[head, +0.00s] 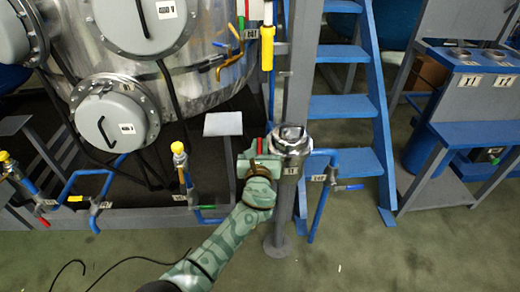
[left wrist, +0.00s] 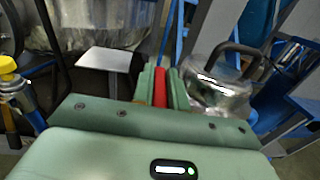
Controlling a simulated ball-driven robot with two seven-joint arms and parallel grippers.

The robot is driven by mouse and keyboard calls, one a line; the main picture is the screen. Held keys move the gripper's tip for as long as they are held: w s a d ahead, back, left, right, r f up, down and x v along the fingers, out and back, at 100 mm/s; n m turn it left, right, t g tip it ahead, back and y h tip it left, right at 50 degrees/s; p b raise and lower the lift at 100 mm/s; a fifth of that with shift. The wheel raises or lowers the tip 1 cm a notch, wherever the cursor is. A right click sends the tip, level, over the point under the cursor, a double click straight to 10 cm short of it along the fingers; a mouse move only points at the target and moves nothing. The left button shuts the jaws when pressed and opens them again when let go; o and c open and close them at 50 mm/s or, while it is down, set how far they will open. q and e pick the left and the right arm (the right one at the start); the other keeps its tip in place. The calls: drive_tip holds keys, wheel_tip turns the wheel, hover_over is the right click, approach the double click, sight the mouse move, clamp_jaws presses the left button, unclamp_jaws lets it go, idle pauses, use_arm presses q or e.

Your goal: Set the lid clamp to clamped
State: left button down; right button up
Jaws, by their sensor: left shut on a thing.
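A steel cylindrical vessel (head: 290,152) with a shiny round lid stands upright near the middle of the head view. The lid and its dark looped handle also show at the right in the left wrist view (left wrist: 208,85). My left gripper (head: 259,150) is just left of the lid. Its green fingers are shut on a red bar, which I take for the lid clamp's handle (left wrist: 160,87). Only a small red part shows in the head view, and the clamp's joint to the lid is hidden. My right gripper is not in view.
A grey post (head: 299,70) rises directly behind the vessel, with blue stairs (head: 345,106) to the right. A large steel tank (head: 195,75) fills the upper left. A small grey plate (head: 223,123) lies left of the gripper. Blue pipes with valves stand at lower left.

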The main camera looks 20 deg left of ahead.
use_arm(q)
drive_tip(key=shift+w+r+y, duration=0.1)
drive_tip(key=shift+y, duration=0.2)
drive_tip(key=shift+n, duration=0.3)
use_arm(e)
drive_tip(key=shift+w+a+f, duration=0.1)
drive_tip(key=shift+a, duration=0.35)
use_arm(q)
drive_tip(key=shift+d, duration=0.1)
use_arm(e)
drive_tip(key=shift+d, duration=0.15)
use_arm(q)
drive_tip(key=c, duration=1.4)
unclamp_jaws()
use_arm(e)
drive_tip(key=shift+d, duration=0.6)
